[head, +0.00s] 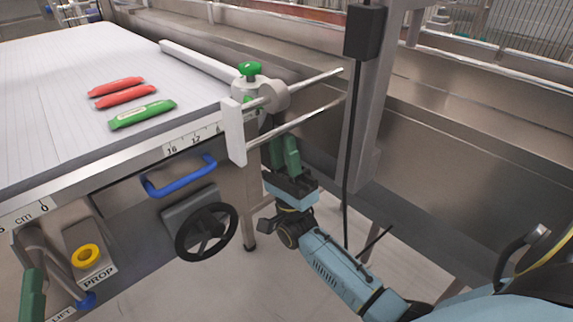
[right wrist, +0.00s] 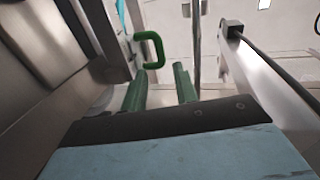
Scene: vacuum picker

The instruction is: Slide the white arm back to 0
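The white arm (head: 200,61) lies along the right edge of the white table top, with a green knob (head: 250,69) on its near end. Its white front plate (head: 233,132) hangs over the table's front edge, just right of the last visible scale numbers. Only a green finger of my left gripper (head: 33,294) shows at the lower left.
Two red packets (head: 116,92) and a green packet (head: 142,114) lie on the table top. Metal rods (head: 305,126) and a post (head: 374,110) stand close to my right gripper.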

